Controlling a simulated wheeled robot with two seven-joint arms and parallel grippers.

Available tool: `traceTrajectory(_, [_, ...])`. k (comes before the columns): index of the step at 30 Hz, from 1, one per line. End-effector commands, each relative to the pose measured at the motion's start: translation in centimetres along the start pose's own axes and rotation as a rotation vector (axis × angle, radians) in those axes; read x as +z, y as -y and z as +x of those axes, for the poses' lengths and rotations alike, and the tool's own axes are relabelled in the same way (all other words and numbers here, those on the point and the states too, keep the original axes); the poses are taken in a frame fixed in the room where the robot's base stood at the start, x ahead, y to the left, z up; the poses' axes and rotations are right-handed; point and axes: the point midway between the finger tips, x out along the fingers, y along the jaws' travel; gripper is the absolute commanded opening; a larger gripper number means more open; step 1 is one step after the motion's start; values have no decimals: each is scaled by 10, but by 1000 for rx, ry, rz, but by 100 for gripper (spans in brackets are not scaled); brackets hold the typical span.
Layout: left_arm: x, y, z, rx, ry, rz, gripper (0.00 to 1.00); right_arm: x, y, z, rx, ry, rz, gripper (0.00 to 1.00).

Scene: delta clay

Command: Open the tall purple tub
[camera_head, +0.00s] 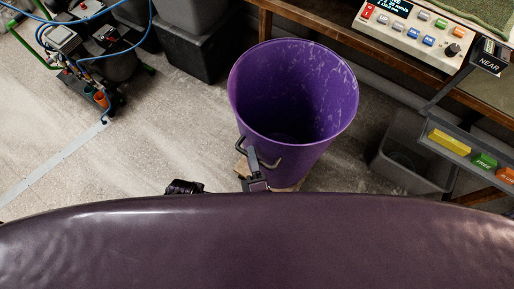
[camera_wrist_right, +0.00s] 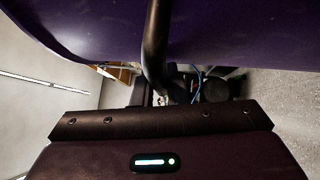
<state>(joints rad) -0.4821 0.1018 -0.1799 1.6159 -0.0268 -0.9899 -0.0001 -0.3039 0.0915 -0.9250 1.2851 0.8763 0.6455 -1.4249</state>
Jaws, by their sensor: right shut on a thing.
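The tall purple tub (camera_head: 292,92) stands upright at the centre of the head view. Its mouth faces up and I see its scuffed inner wall, with no lid across it. A dark bent handle (camera_head: 272,165) sticks out from the tub's near side. My right gripper (camera_head: 253,162) is shut on this handle, beside the tub's outer wall. In the right wrist view the dark handle (camera_wrist_right: 154,45) runs down towards my gripper, with the purple tub wall (camera_wrist_right: 235,35) above. The jaw contact is hard to see there. My left gripper is not in view.
A bench with a button panel (camera_head: 412,32) stands at the back right. A grey bin (camera_head: 405,160) and a rack with coloured blocks (camera_head: 465,150) are right of the tub. A cart with blue hoses (camera_head: 85,55) stands at the far left. The floor (camera_head: 110,150) left of the tub is mostly clear.

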Motion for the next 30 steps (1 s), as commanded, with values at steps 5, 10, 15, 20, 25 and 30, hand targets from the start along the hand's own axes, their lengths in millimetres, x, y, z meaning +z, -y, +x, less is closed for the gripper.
traceTrajectory(5, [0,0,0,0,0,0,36,0,1,-1,-2,-1,-1,0])
traceTrajectory(10, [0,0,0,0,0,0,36,0,1,-1,-2,-1,0,20])
traceTrajectory(15, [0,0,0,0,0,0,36,0,1,0,-2,-1,0,34])
traceTrajectory(20, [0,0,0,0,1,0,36,0,0,0,-1,0,0,34])
traceTrajectory(25, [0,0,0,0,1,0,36,0,1,-10,-4,-1,0,34])
traceTrajectory(30, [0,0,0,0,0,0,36,-1,1,-39,-5,-2,2,34])
